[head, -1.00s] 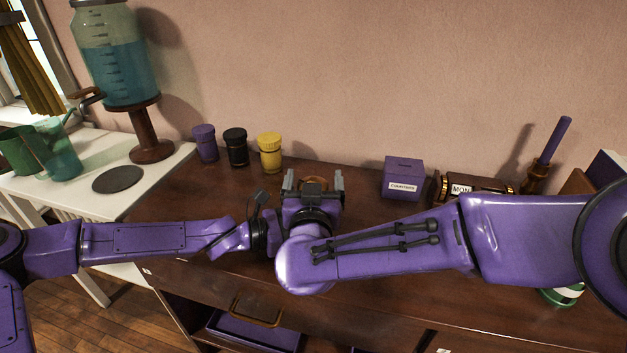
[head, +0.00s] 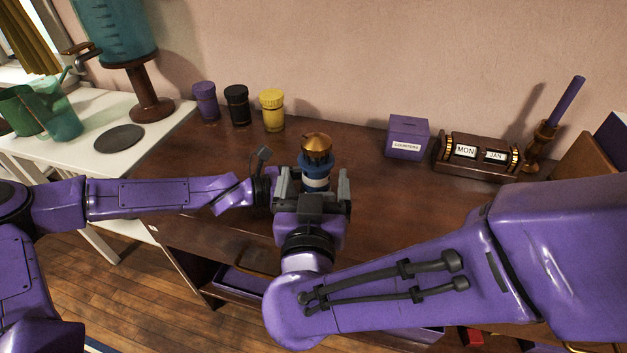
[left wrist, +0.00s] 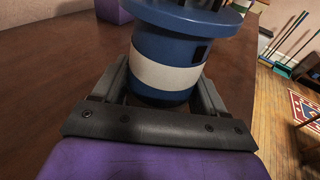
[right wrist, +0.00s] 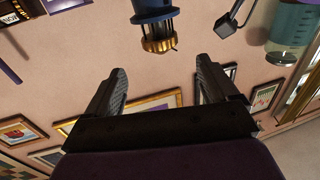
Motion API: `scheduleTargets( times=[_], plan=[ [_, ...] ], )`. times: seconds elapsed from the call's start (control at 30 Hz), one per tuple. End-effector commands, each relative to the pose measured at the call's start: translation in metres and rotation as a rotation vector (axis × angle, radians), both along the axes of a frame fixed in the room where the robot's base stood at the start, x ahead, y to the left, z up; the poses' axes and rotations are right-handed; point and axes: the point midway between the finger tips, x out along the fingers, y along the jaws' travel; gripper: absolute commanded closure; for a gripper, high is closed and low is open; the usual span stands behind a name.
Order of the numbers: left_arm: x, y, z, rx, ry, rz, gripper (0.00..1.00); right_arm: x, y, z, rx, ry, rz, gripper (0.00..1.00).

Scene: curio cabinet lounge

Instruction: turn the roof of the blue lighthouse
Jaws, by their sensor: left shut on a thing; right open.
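The blue lighthouse (head: 317,184) stands upright on the dark wooden cabinet top, with a white band and a golden roof (head: 316,146). In the left wrist view its blue body with the white band (left wrist: 168,76) sits between my left fingers; the roof is out of that view. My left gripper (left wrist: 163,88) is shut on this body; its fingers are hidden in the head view. My right gripper (head: 312,185) is open and empty, on the near side of the lighthouse. The right wrist view shows the golden roof (right wrist: 159,45) beyond its open fingers (right wrist: 160,72), apart from them.
Purple (head: 205,102), black (head: 237,105) and yellow (head: 272,110) jars stand at the back left. A purple counters box (head: 407,138) and a calendar block (head: 475,157) are at the back right. A white table (head: 75,150) with a drink dispenser (head: 118,40) adjoins on the left.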

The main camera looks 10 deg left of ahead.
Motion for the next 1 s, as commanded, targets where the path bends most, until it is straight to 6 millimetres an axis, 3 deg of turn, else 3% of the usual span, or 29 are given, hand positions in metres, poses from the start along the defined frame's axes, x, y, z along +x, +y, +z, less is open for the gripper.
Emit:
scheduleTargets(
  times=[0.13, 0.23, 0.37, 0.5, 0.6, 0.7, 0.87, 1.0],
  plan=[
    [-0.001, 0.001, -0.005, 0.004, 0.009, 0.002, 0.82, 0.002, 0.0, 0.001, 0.007, -0.004, 0.0, 0.13],
    [-0.001, 0.001, -0.005, 0.004, 0.009, 0.002, 0.82, 0.016, 0.0, 0.014, 0.085, -0.046, 0.008, 0.13],
    [-0.001, 0.001, -0.005, 0.004, 0.009, 0.002, 0.82, 0.06, -0.005, 0.058, 0.332, -0.192, 0.068, 0.13],
    [-0.001, 0.001, -0.005, 0.004, 0.009, 0.002, 0.82, 0.11, -0.027, 0.113, 0.624, -0.392, 0.235, 0.13],
    [-0.001, 0.001, -0.005, 0.004, 0.009, 0.002, 0.82, 0.134, -0.047, 0.141, 0.763, -0.497, 0.417, 0.13],
    [-0.001, 0.001, -0.005, 0.004, 0.009, 0.002, 0.82, 0.15, -0.066, 0.156, 0.839, -0.543, 0.637, 0.13],
    [-0.001, 0.001, -0.005, 0.004, 0.009, 0.003, 0.82, 0.156, -0.079, 0.148, 0.786, -0.466, 1.01, 0.13],
    [-0.001, 0.001, -0.005, 0.004, 0.009, 0.003, 0.82, 0.143, -0.065, 0.106, 0.531, -0.31, 1.289, 0.13]
  ],
)
